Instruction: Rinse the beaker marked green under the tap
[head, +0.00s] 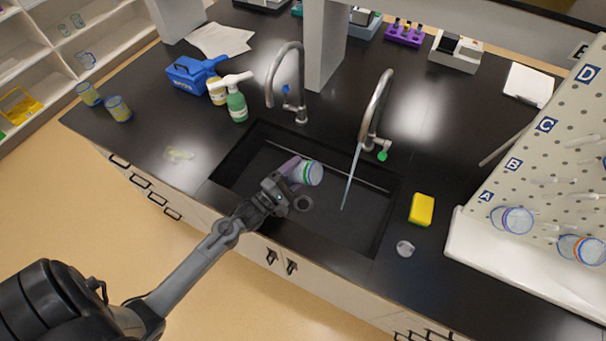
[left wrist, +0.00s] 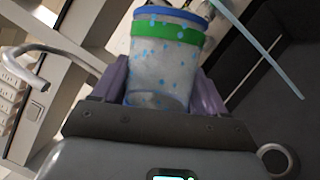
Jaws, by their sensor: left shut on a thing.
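The beaker with a green band and blue rim (head: 312,173) is held in my left gripper (head: 291,174), over the black sink (head: 335,222). In the left wrist view the beaker (left wrist: 161,75) sits between the purple fingers, with blue drops on its wall. The right tap (head: 377,105) has a green knob and a stream of water (head: 351,178) runs from it into the sink. The stream (left wrist: 262,50) passes beside the beaker, apart from it in the head view. The left tap (head: 287,80) has a blue knob and shows no stream. My right gripper is not in view.
A yellow sponge (head: 422,209) and a small clear round item (head: 405,248) lie right of the sink. A pegboard rack (head: 558,150) with beakers stands at far right. Spray bottles (head: 237,103), a blue box (head: 188,75) and two beakers (head: 119,108) stand to the left.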

